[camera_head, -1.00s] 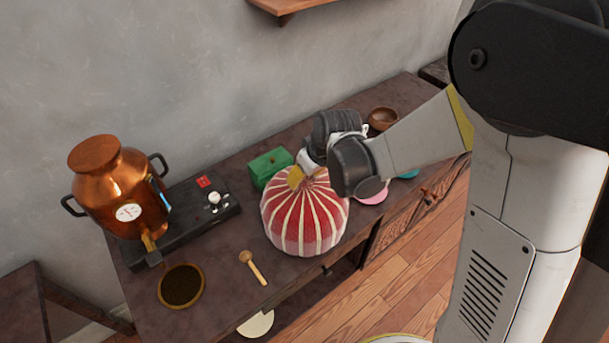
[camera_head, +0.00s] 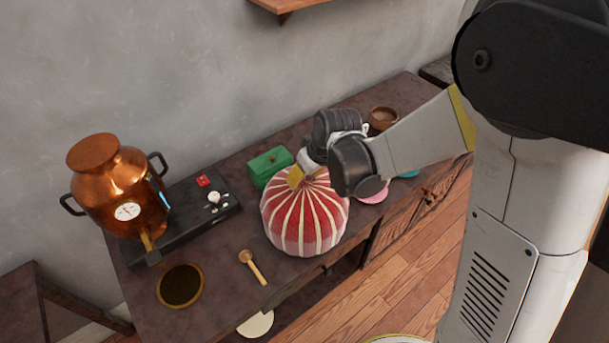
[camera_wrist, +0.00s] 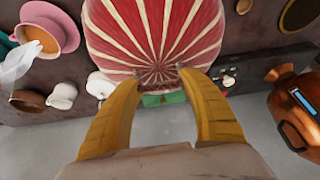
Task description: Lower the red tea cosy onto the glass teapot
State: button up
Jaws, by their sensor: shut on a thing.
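The red tea cosy (camera_head: 305,222), dome-shaped with cream stripes, is upright at the front middle of the table. It also fills the upper middle of the wrist view (camera_wrist: 155,35). My gripper (camera_head: 297,177) is at its gathered top. In the wrist view the two yellow fingers of my gripper (camera_wrist: 161,75) are shut on that top. The glass teapot cannot be made out; the cosy may hide it. I cannot tell whether the cosy's lower edge touches the table.
A copper urn (camera_head: 115,190) and a black control box (camera_head: 180,222) stand left. A green box (camera_head: 268,165) is close behind the cosy. A wooden spoon (camera_head: 253,267) and a round dark-filled dish (camera_head: 181,285) lie in front. A pink saucer (camera_head: 376,196) is to the right.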

jog(key=shift+f, duration=0.3)
jog(key=o, duration=2)
jog(key=shift+r, duration=0.1)
jog(key=shift+r+p, duration=2.3)
jog(key=shift+r, duration=1.2)
